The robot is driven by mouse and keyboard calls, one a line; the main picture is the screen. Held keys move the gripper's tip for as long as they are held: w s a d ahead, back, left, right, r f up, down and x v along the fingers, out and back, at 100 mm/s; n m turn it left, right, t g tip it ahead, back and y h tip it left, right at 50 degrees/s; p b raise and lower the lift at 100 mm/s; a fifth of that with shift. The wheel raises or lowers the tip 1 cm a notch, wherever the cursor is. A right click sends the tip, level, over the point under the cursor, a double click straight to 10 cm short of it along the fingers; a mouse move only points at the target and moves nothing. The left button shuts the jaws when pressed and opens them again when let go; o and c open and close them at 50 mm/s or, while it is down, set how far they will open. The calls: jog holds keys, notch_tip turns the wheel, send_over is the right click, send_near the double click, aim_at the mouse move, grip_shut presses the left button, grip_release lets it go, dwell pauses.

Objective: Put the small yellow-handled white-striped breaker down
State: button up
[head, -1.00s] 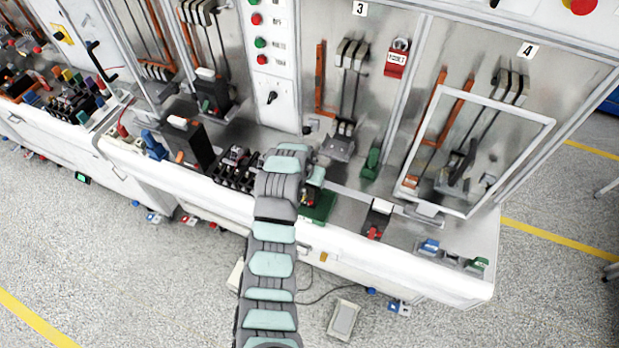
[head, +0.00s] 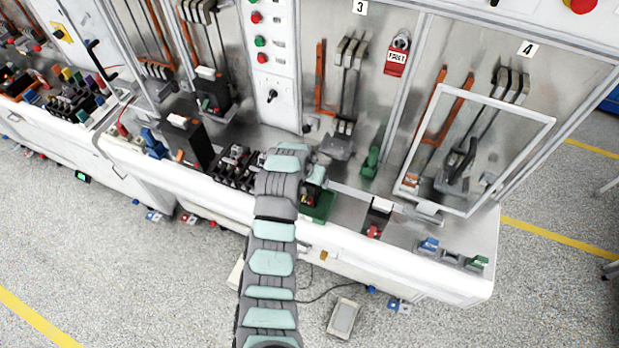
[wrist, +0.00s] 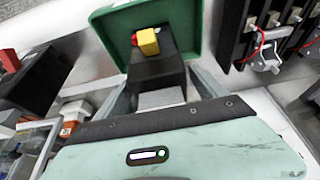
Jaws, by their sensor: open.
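The small black breaker (wrist: 158,72) with a yellow handle (wrist: 148,41) stands in a green tray (wrist: 103,24) in the wrist view. A pale band shows on its near side. A red part shows beside the handle. My gripper (wrist: 163,84) is open, with one finger on each side of the breaker; I cannot tell whether either finger touches it. In the head view the green tray (head: 321,208) is on the white bench ledge, with the breaker (head: 309,194) in it, partly hidden by my arm. My gripper is mostly hidden there.
A row of black breakers (head: 236,168) stands just left of the tray. Another black breaker with a red part (head: 375,222) stands to the right. A clear framed door (head: 548,128) stands at panel 4. Small blue and green pieces (head: 430,245) lie near the ledge's right end.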

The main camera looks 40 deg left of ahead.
jog(key=b+v, duration=0.1)
jog(key=v, duration=1.1)
jog(key=shift+b, duration=0.3)
dwell(0.9)
